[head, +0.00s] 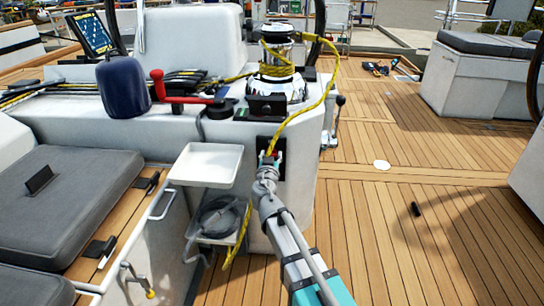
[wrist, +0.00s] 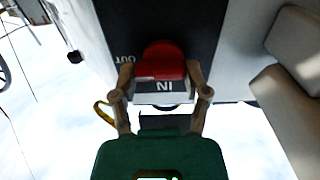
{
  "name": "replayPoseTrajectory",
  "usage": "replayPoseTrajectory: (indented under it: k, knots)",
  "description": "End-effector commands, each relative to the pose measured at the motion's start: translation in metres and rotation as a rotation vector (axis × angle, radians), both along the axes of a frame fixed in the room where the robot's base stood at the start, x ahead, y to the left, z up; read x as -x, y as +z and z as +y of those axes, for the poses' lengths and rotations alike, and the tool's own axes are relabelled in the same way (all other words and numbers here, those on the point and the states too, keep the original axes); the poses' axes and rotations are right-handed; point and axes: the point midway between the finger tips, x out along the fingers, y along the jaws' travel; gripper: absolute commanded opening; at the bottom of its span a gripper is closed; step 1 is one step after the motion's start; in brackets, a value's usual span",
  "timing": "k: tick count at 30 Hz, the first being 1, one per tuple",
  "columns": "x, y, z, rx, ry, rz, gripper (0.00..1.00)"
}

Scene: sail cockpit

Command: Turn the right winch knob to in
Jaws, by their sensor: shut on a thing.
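The right winch knob (wrist: 163,56) is red and sits on a black panel (wrist: 120,22) in the wrist view. The panel's labels appear upside down there: OUT to the left of the knob, IN just below it. I cannot tell which label the knob points to. My gripper (wrist: 160,71) has one finger on each side of the knob and is shut on it. In the head view my gripper (head: 268,158) is at the black panel (head: 281,170) on the white pedestal's front, below the winch (head: 279,75). The gripper mostly hides the knob there.
A white tray (head: 207,165) stands out left of my gripper, above a coiled grey hose (head: 217,217). A red-handled lever (head: 180,98) lies on top. The wooden deck at right is mostly clear.

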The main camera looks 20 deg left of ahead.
Motion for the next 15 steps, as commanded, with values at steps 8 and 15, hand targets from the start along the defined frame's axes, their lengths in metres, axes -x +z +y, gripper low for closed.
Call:
replayPoseTrajectory:
  k: [8,15]
  knots:
    - [-0.0005,0.0,-0.0016,0.004,-0.002,-0.001,0.12]
    - [-0.0009,0.0001,-0.0006,0.049,-0.003,-0.012,0.12]
